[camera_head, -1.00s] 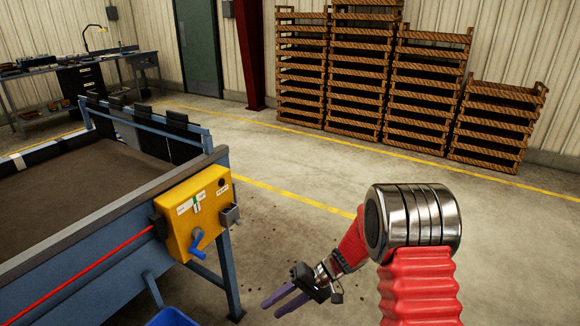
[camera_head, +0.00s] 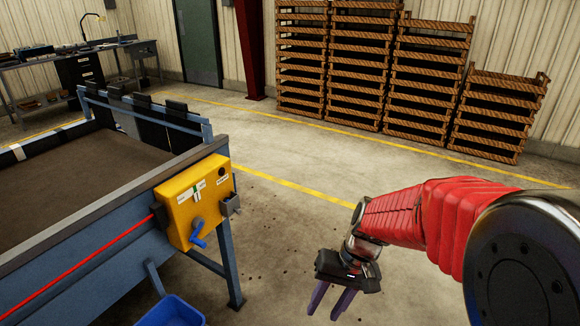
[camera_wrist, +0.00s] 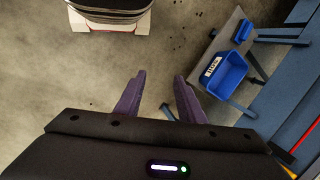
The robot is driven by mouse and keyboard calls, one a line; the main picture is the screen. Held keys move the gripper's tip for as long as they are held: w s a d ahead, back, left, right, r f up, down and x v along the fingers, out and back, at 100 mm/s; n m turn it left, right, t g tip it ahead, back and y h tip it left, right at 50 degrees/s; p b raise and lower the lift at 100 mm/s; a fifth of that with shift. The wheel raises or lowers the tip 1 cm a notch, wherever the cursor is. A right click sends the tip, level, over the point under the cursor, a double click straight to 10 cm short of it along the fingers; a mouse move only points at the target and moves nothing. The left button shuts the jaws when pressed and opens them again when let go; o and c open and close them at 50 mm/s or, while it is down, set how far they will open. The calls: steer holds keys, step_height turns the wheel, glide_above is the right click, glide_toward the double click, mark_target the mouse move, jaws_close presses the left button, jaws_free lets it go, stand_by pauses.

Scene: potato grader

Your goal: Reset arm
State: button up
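My gripper (camera_head: 331,302) hangs low over the concrete floor in the head view, to the right of the blue machine frame. Its two purple fingers point down and stand apart with nothing between them. In the wrist view my gripper (camera_wrist: 158,95) also shows open fingers with bare floor between them. My red arm reaches in from the right side of the head view. No held object shows in either view.
The grader's blue frame (camera_head: 110,222) with a yellow control box (camera_head: 196,200) and blue crank (camera_head: 198,232) stands at left. A blue bin (camera_head: 172,312) sits below it and shows in the wrist view (camera_wrist: 228,75). Stacked wooden crates (camera_head: 360,70) stand by the back wall. Floor between is clear.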

steer(key=s+d+r+t+h, duration=0.1)
steer(key=s+d+r+t, duration=0.2)
steer(key=s+r, duration=0.2)
steer(key=s+d+r+t+h, duration=0.2)
steer(key=s+d+r+t, duration=0.1)
steer(key=r, duration=0.7)
steer(key=shift+s+d+n+t+h, duration=0.35)
steer(key=shift+s+d, duration=0.45)
steer(key=shift+s, duration=0.4)
steer(key=shift+r, duration=0.1)
